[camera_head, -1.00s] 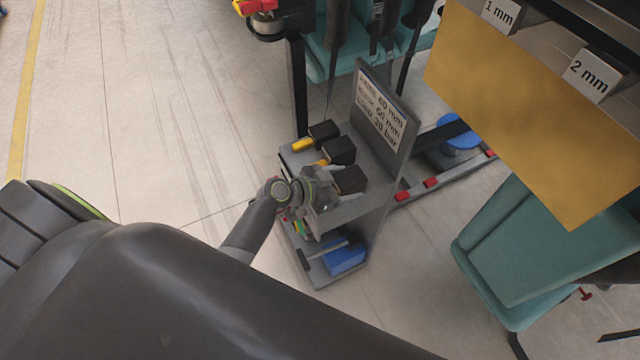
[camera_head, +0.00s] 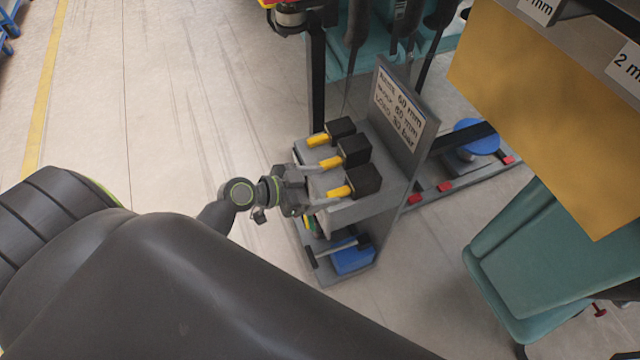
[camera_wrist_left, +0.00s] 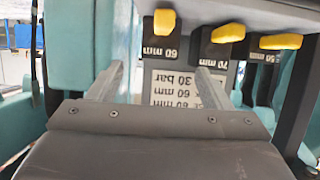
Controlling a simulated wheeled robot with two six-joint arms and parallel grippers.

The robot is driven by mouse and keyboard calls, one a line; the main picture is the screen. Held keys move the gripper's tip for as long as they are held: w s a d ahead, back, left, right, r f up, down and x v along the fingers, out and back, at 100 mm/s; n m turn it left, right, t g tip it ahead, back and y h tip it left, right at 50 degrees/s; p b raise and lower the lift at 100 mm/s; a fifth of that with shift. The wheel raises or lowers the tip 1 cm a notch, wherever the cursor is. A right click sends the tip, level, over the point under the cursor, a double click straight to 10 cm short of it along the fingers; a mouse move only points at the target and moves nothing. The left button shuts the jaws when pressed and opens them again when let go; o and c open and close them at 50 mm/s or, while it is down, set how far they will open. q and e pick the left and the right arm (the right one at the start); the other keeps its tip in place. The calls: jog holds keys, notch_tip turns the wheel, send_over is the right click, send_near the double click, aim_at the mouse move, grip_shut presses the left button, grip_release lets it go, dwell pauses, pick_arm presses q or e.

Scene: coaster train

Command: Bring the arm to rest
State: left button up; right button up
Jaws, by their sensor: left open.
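My left gripper (camera_head: 322,186) is open, with its two fingers spread and nothing between them. It is at the left side of the small grey cart, close to the yellow handles. Its fingers also show in the left wrist view (camera_wrist_left: 158,82), with a gap between them. On the cart top stand a rear black block with a yellow handle (camera_head: 340,127), a middle one (camera_head: 353,149) and a front one (camera_head: 363,179). My right gripper is not in view.
The grey cart carries an upright sign panel (camera_head: 402,105). Its lower shelf holds a blue box (camera_head: 353,260) and a hammer-like tool. A yellow panel (camera_head: 550,110) and teal seat (camera_head: 540,260) stand at right. Open floor (camera_head: 180,110) lies left.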

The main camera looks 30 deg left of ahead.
pick_arm(q)
jog(key=shift+s, duration=0.1)
jog(key=s+a+n+g+y, duration=0.4)
jog(key=s+y, duration=0.1)
jog(key=s, duration=0.5)
jog(key=s+a+n+g+y, duration=0.3)
jog(key=s+a+n+y, duration=0.15)
jog(key=s, duration=0.55)
notch_tip(320, 180, down, 26)
jog(key=a+g, duration=0.1)
jog(key=a, duration=0.1)
jog(key=s+d+f+g, duration=0.1)
jog(key=s+d+f, duration=0.1)
jog(key=s+f, duration=1.2)
jog(key=shift+s+f, duration=0.25)
jog(key=shift+s, duration=0.45)
